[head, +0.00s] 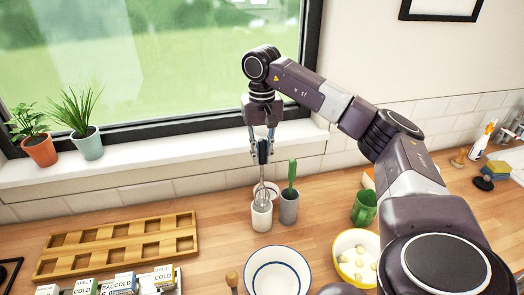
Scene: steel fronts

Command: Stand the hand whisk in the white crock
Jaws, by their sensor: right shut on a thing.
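My right gripper (262,152) is shut on the dark blue handle of the hand whisk (262,187). The whisk hangs upright with its wire end down. The white crock (262,218) stands on the wooden counter directly below the gripper. The whisk's wires overlap the crock's mouth; how deep they reach inside, I cannot tell. My left gripper is not in view.
A grey crock (289,210) holding a green-handled tool stands close on the right. A blue-rimmed bowl (277,278), a yellow bowl (345,268) and a green mug (364,208) are nearby. A wooden rack (117,242) lies left. Potted plants stand on the windowsill.

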